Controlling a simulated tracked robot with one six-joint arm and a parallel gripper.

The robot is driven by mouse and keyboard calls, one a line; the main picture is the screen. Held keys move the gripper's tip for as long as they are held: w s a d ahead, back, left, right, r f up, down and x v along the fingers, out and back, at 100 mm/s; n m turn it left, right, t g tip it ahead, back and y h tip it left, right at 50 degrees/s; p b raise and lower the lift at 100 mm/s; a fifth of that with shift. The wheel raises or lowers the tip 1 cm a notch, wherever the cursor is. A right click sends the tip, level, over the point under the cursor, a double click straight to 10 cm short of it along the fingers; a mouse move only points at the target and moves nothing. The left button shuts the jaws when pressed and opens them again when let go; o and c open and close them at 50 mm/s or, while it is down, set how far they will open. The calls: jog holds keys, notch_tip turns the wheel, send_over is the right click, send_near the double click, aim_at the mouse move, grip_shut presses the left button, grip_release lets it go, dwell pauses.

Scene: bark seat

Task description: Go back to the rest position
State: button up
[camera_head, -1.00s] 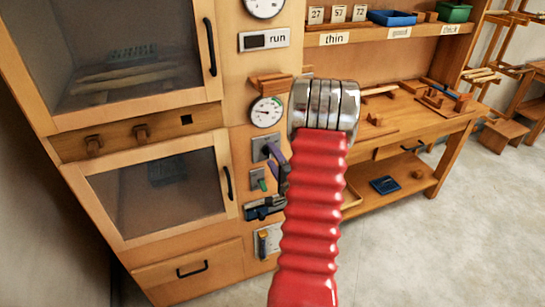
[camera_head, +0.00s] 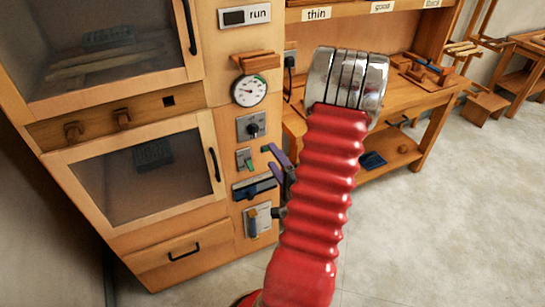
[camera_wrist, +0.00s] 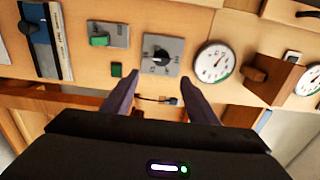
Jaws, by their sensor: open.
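My gripper (camera_wrist: 158,98) shows in the wrist view as two dark purple fingers standing apart, with nothing between them. It points toward a wooden control panel with a rotary knob (camera_wrist: 160,57) on a grey plate, which appears just beyond the fingertips; I cannot tell the exact gap. In the head view my gripper (camera_head: 272,160) shows as purple fingers partly hidden behind my red arm, in front of the panel below the knob (camera_head: 252,127).
The wooden cabinet has two glazed doors (camera_head: 150,180) with black handles. A round dial (camera_head: 249,91), a green switch (camera_head: 246,158) and a blue-handled lever (camera_head: 254,187) line the panel. A workbench (camera_head: 410,90) stands at right. The floor (camera_head: 450,230) at right is clear.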

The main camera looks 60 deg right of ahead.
dwell(0.7)
jog(key=s+f+n+g+y, duration=0.2)
jog(key=s+f+n+g, duration=0.25)
jog(key=f, duration=0.25)
jog(key=s+f+n+g+y, duration=0.1)
jog(key=s+f+n+g, duration=0.2)
jog(key=f+g, duration=0.35)
jog(key=w+a+r+n+y, duration=0.2)
jog(key=a+r+n, duration=0.3)
jog(key=a+r, duration=0.5)
jog(key=w+a+r+n+y, duration=0.2)
jog(key=a+r+n, duration=0.4)
jog(key=a, duration=1.2)
jog(key=w+a+r+n+t+y, duration=0.1)
jog(key=a+r+n, duration=0.5)
jog(key=a+r, duration=0.7)
jog(key=shift+w+a+r+y, duration=0.4)
jog(key=shift+w+a+y, duration=0.15)
jog(key=shift+y, duration=0.05)
